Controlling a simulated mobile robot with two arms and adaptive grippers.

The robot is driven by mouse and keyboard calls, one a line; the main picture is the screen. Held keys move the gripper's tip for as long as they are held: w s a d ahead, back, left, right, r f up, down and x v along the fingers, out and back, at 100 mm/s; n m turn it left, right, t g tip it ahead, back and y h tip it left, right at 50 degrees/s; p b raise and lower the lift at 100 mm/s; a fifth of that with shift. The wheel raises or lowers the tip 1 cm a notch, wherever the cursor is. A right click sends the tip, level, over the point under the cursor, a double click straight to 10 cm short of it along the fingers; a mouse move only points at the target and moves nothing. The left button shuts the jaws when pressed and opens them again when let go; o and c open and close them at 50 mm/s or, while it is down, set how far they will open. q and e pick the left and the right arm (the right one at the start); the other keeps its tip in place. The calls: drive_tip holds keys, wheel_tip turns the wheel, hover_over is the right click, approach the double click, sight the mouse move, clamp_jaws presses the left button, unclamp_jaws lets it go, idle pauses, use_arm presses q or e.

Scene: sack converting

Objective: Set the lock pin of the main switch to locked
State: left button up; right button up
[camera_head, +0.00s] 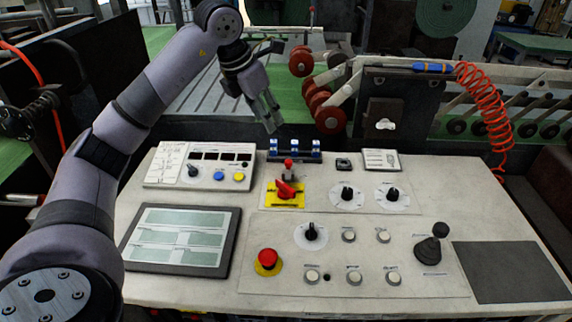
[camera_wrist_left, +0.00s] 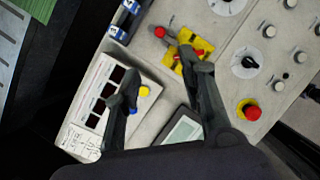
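The main switch (camera_head: 285,189) is a red rotary handle on a yellow plate (camera_head: 298,200) on the console. Its lock pin, with a small red knob (camera_head: 288,163), stands just behind the handle. In the left wrist view the pin's red knob (camera_wrist_left: 159,32) shows beyond the fingertips, and the yellow plate (camera_wrist_left: 204,46) is partly hidden by one finger. My left gripper (camera_head: 270,120) hangs above the back edge of the console, apart from the switch. In the wrist view its fingers (camera_wrist_left: 160,70) are spread with nothing between them. My right gripper is not in view.
Blue-and-white terminal blocks (camera_head: 295,149) stand at the console's back edge near the pin. A button box (camera_head: 200,166) and a screen (camera_head: 180,238) lie left. A red emergency stop (camera_head: 267,258), dark knobs (camera_head: 347,193) and a joystick (camera_head: 428,250) stand on the console.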

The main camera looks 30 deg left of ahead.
sight(288, 161)
use_arm(q)
drive_tip(key=p+x, duration=0.3)
drive_tip(key=x, duration=1.4)
drive_tip(key=shift+c, duration=0.4)
clamp_jaws()
